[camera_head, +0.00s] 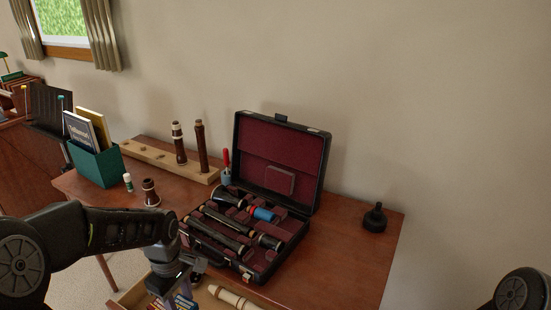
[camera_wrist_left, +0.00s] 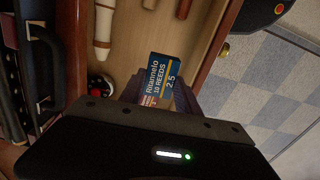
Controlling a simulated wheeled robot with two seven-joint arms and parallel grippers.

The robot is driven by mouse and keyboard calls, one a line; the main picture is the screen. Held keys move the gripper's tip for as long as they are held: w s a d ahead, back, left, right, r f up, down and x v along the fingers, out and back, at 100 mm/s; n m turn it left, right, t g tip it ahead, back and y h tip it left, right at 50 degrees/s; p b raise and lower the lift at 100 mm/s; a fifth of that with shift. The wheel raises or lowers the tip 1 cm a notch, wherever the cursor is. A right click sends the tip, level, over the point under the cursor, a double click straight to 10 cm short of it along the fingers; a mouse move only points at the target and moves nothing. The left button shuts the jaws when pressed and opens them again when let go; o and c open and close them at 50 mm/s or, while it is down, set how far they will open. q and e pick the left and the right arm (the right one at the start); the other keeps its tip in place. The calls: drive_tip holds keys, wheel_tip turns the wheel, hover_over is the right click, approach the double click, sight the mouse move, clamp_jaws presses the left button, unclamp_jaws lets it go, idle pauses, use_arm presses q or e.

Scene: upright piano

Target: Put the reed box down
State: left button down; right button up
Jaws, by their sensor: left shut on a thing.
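The reed box (camera_wrist_left: 161,77) is dark blue with an orange band, and its label reads "10 REEDS 2.5". In the left wrist view it sits between the fingers of my left gripper (camera_wrist_left: 168,96), which is shut on it. Its lower part is hidden by the gripper body. Behind it is the wooden floor of an open drawer (camera_wrist_left: 140,35); I cannot tell whether the box touches it. In the head view my left gripper (camera_head: 178,292) is low, over the drawer at the table's front edge. My right gripper is out of view.
A cream recorder (camera_head: 233,297) lies in the drawer. The open instrument case (camera_head: 268,275) with clarinet parts stands on the table (camera_head: 345,265).

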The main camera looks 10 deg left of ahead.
use_arm(q)
drive_tip(key=shift+r+m, duration=0.15)
drive_tip(key=shift+m, duration=0.95)
drive_tip(key=w+d+r+m+p, duration=0.2)
drive_tip(key=w+d+r+m, duration=0.3)
drive_tip(key=m, duration=0.4)
drive_tip(key=r+m+p, duration=0.2)
drive_tip(key=m, duration=0.2)
hover_over(243, 275)
